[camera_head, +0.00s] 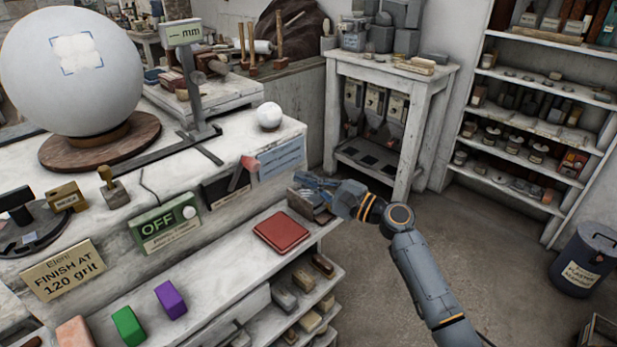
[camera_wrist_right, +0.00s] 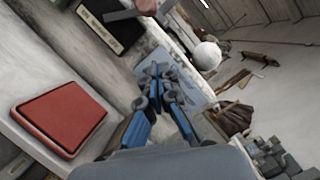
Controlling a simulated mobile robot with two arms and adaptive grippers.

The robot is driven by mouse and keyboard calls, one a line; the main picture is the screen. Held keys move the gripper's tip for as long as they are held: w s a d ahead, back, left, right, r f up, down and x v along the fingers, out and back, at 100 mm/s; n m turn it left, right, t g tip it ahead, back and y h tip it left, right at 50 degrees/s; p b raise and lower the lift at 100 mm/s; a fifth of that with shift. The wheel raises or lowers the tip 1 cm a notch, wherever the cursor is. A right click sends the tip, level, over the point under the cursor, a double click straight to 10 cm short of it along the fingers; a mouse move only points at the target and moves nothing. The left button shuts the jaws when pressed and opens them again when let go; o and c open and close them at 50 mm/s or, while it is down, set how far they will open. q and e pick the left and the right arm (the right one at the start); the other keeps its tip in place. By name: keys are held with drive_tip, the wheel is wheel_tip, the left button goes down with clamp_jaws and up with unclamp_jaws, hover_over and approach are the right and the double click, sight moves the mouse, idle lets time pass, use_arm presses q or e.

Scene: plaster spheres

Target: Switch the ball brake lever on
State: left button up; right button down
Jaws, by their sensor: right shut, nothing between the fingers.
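A lever with a red handle (camera_head: 247,163) stands on a dark labelled plate (camera_head: 226,187) at the bench's front edge. Part of it shows at the top of the right wrist view (camera_wrist_right: 146,5), with its plate (camera_wrist_right: 112,28) below. The large white ball (camera_head: 72,75) rests on a round wooden base at the back left. My right gripper (camera_head: 296,182) is shut and empty, in front of the bench to the right of the lever and apart from it. Its closed fingertips also show in the right wrist view (camera_wrist_right: 157,73), over a pale blue label. My left gripper is not in view.
A small white ball (camera_head: 269,115) sits on the bench's right corner. A red flat block (camera_head: 281,232) lies on the lower shelf near my right gripper. Open floor lies to the right.

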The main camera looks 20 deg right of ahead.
drive_tip(key=w+a+r+p, duration=0.2)
drive_tip(key=w+a+p, duration=0.1)
drive_tip(key=a, duration=0.4)
drive_tip(key=shift+w+r+p, duration=0.2)
drive_tip(key=shift+w+p, duration=0.2)
drive_tip(key=shift+p, duration=0.35)
drive_tip(key=shift+r, duration=0.1)
drive_tip(key=shift+a+r+n, duration=0.1)
drive_tip(key=shift+r+n, duration=0.1)
drive_tip(key=shift+n, duration=0.2)
